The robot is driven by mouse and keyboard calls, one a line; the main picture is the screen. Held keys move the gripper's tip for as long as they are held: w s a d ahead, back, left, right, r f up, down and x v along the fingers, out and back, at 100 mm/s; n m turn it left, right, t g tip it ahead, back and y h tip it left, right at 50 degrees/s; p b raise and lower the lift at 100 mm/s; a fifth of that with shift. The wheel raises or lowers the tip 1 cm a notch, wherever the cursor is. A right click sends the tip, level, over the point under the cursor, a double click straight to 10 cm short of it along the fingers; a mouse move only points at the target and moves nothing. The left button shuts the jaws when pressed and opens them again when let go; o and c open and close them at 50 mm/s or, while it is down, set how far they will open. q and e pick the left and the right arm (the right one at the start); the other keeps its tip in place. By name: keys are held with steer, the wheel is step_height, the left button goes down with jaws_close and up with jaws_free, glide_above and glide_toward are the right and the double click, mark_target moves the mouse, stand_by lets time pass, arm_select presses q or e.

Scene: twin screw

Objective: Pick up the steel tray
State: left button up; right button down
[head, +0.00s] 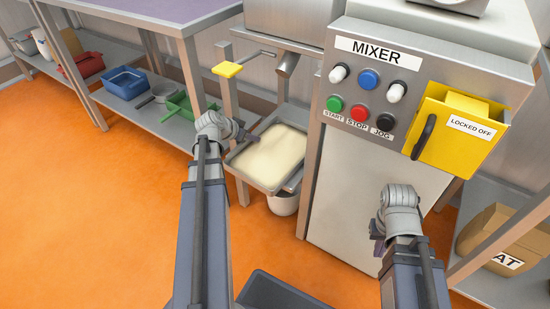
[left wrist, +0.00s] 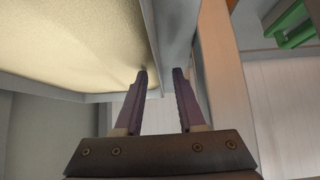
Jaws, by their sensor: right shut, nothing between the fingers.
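The steel tray (head: 250,178) is a shallow rectangular pan filled with a pale, cream-coloured mass (head: 272,155), beside the mixer at the middle of the head view. My left gripper (head: 243,133) is at the tray's left side. In the left wrist view its two fingers (left wrist: 161,72) are open, with the tray's metal rim (left wrist: 150,35) close to their tips. I cannot tell whether the fingers touch the rim. My right gripper (head: 377,240) is shut and empty in front of the mixer cabinet, well away from the tray.
The mixer (head: 350,185) with its button panel and yellow lockout box (head: 458,128) stands right of the tray. A white bucket (head: 284,203) is below the tray. A shelved table with blue, red and green bins (head: 183,108) is at left. Orange floor is clear at lower left.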

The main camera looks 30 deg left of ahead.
arm_select(q)
steer(key=shift+w+f, duration=0.45)
steer(key=shift+f, duration=0.1)
jaws_close()
steer(key=shift+r, duration=0.1)
stand_by(0.9)
